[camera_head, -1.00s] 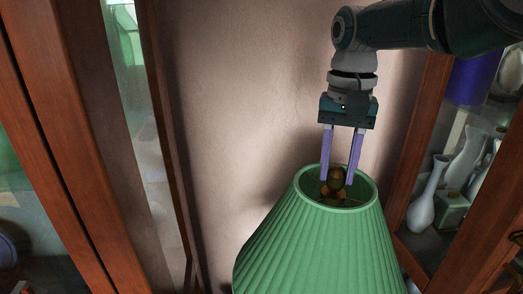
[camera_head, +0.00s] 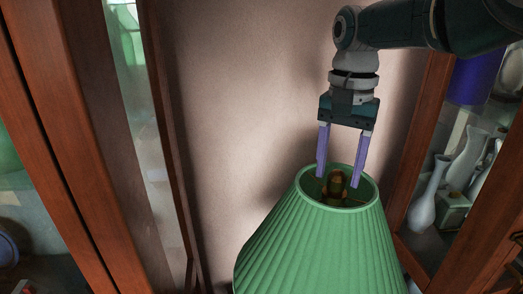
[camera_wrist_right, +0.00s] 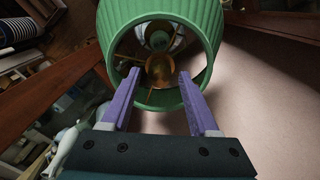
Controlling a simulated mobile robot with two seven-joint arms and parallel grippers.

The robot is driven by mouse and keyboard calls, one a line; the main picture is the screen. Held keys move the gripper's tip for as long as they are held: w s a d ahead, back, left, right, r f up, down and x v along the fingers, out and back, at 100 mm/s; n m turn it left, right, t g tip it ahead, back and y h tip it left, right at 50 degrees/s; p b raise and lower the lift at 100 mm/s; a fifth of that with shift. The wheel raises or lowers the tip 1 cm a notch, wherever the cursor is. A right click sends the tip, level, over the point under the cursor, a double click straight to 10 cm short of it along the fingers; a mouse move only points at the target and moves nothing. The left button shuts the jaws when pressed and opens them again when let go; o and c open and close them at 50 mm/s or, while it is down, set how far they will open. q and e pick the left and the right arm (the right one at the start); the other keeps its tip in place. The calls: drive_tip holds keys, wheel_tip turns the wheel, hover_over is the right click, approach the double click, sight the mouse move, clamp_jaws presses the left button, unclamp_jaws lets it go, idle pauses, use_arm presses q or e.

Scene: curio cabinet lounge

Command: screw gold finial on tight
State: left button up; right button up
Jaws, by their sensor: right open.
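The gold finial (camera_head: 336,181) is a small rounded brassy piece at the middle of the top opening of the green pleated lampshade (camera_head: 310,243). In the right wrist view, the finial (camera_wrist_right: 160,68) shows as a gold round shape inside the shade's ring. My right gripper (camera_head: 338,181) points down from above. Its purple fingers are open, one on each side of the finial, with visible space between. In the wrist view, the fingertips (camera_wrist_right: 160,80) straddle the finial, apart from it. How the finial seats is hard to tell in the dark opening. My left gripper is out of view.
A wood-framed glass cabinet (camera_head: 60,130) stands at the left. Another cabinet (camera_head: 412,160) at the right holds white vases (camera_head: 426,198) and a blue vessel (camera_head: 474,80). A bare wall (camera_head: 235,110) is behind the shade, with free room left of the gripper.

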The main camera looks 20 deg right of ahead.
drive_tip(key=n, duration=1.6)
drive_tip(key=shift+b, duration=0.4)
drive_tip(key=n, duration=0.6)
drive_tip(key=shift+d, duration=0.1)
drive_tip(key=n, duration=0.4)
drive_tip(key=shift+n+b, duration=0.3)
drive_tip(key=shift+b, duration=0.05)
drive_tip(key=n, duration=0.2)
drive_tip(key=shift+n, duration=0.4)
drive_tip(key=n, duration=0.3)
drive_tip(key=shift+f+n+b, duration=0.1)
drive_tip(key=shift+n+b, duration=0.3)
drive_tip(key=n, duration=0.5)
drive_tip(key=shift+n+b, duration=0.4)
drive_tip(key=n, duration=0.3)
drive_tip(key=shift+b, duration=0.3)
drive_tip(key=shift+n, duration=1.1)
clamp_jaws()
